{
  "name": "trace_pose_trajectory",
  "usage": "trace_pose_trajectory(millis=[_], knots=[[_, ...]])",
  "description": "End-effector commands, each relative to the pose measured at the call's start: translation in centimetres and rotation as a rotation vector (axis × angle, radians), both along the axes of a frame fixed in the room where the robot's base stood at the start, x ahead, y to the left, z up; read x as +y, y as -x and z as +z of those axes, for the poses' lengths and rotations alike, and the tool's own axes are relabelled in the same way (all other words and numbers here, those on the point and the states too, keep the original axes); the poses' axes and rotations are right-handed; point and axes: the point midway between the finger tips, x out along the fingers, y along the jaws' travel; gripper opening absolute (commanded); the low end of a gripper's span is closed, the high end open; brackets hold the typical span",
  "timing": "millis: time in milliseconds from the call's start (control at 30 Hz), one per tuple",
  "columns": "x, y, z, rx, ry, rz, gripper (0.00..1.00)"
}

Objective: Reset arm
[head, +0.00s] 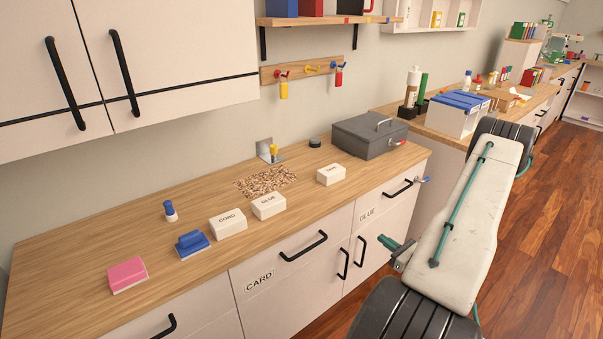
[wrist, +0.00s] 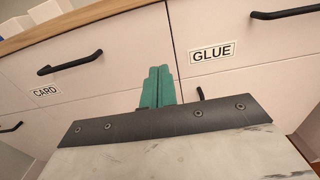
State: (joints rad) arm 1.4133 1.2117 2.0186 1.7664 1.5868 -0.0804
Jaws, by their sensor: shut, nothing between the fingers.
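My gripper (head: 386,243) shows in the head view at the right, in front of the lower cabinet. My white arm link rises behind it to the upper right. In the wrist view its teal fingers (wrist: 158,72) are pressed together with nothing between them. They point at the pale drawer fronts, near the seam beside the GLUE label (wrist: 212,53). I cannot tell the exact gap to the cabinet. The CARD label (wrist: 45,92) shows at the left of the wrist view.
The wooden counter (head: 90,235) holds a pink block (head: 127,274), a blue block (head: 192,244), white labelled boxes (head: 228,223) and a grey metal box (head: 369,136). Black handles (head: 303,246) stick out from the drawers. Wooden floor (head: 560,220) lies open at the right.

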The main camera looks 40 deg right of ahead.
Motion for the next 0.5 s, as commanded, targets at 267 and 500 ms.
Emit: trace_pose_trajectory(millis=[267, 500], knots=[[1.7, 0.0, -0.5, 0.022, -0.018, 0.066, 0.0], [8.5, -0.1, 3.3, 0.069, 0.015, 0.402, 0.0]])
